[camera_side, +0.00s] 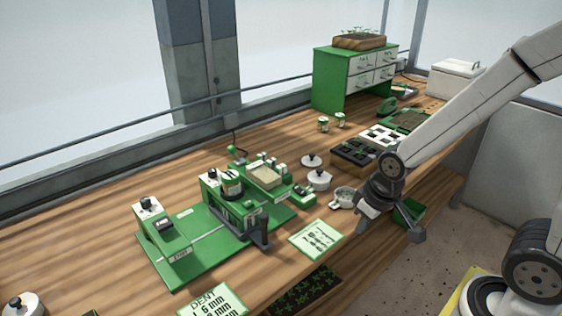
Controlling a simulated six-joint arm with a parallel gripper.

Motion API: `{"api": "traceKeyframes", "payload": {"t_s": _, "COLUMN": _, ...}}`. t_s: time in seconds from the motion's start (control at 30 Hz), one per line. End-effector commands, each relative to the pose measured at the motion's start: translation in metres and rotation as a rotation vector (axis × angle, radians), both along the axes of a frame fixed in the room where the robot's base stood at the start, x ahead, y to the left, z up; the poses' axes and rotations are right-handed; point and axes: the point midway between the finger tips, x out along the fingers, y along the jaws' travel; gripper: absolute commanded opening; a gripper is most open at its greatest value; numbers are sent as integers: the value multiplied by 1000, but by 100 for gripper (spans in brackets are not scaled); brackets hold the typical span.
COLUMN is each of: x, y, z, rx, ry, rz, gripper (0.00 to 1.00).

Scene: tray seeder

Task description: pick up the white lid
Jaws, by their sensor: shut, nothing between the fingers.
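Two small round white objects with dark knobs sit on the wooden bench right of the green machine. One is a flat white lid (311,161); the nearer one (319,181) looks like a lidded white pot. Another white knobbed lid (20,303) is cut off at the lower left corner. I cannot tell which one the task means. My gripper (416,235) hangs over the front right bench edge, to the right of and apart from the lids. It is shut and empty.
The green machine (215,230) fills the bench centre. A printed card (316,238) lies in front. Dark cell trays (352,153) and a green drawer cabinet (345,85) stand behind.

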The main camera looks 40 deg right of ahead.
Motion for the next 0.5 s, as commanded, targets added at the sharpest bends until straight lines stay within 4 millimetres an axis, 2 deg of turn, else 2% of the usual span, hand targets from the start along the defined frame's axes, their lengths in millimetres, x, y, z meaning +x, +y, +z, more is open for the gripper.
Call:
{"api": "traceKeyframes", "payload": {"t_s": 0.33, "x": 0, "y": 0, "z": 0, "rx": 0, "ry": 0, "rz": 0, "gripper": 0}}
{"api": "traceKeyframes", "payload": {"t_s": 0.5, "x": 0, "y": 0, "z": 0, "rx": 0, "ry": 0, "rz": 0, "gripper": 52}}
